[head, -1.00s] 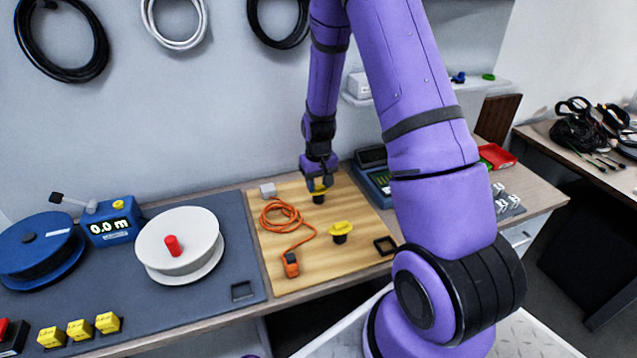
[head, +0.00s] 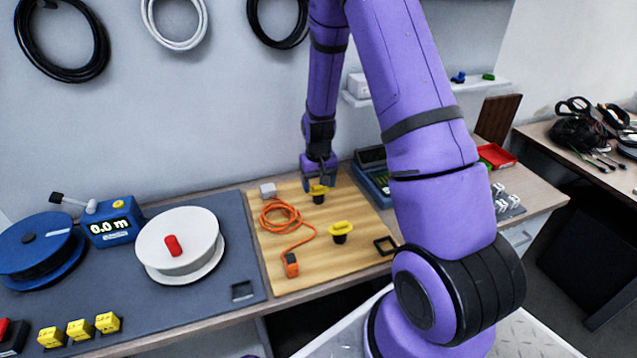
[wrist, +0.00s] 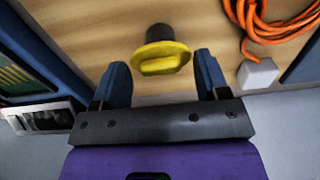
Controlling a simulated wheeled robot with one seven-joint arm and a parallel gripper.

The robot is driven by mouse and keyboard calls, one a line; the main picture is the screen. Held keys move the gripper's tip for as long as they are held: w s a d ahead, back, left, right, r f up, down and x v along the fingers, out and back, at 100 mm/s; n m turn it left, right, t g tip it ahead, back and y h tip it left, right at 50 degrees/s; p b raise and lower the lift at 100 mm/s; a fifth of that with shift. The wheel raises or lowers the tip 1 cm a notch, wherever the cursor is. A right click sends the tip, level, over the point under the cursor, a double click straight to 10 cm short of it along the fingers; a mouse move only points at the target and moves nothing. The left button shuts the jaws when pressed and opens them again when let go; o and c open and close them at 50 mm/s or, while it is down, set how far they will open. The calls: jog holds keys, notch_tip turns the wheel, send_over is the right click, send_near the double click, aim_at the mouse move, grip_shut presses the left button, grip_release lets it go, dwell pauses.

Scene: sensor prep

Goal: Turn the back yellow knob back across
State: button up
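The back yellow knob (head: 318,193) stands on a black base on the wooden board (head: 358,262). In the wrist view the same knob (wrist: 160,58) lies beyond my fingertips, in line with the gap between them, its raised grip bar running nearly left to right. My gripper (head: 320,186) is just behind the knob in the head view. In the wrist view my gripper (wrist: 160,75) is open, with two blue fingers apart and nothing between them. The front yellow knob (head: 341,229) stands nearer on the board.
An orange cable (head: 283,214) lies coiled left of the back knob, with a small grey block (head: 268,190) behind it. A blue-grey case (head: 371,178) stands to the right. A black square frame (head: 385,245) lies at the board's right edge.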

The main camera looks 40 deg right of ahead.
notch_tip(320, 180, up, 11)
dwell(0.7)
jog(key=shift+f, duration=0.15)
notch_tip(320, 180, up, 18)
jog(key=n+t, duration=0.2)
send_over(318, 186)
jog(key=s+a, duration=0.7)
jog(key=s, duration=0.2)
jog(key=s+a+r+t, duration=0.1)
jog(key=s+a+r, duration=0.2)
jog(key=s, duration=0.5)
jog(key=s+a+r+n+t, duration=0.1)
jog(key=s+a+r+t, duration=0.1)
jog(key=s+r, duration=0.3)
jog(key=s+a, duration=0.1)
jog(key=s, duration=0.3)
jog(key=shift+s+r, duration=0.15)
jog(key=shift+r, duration=0.05)
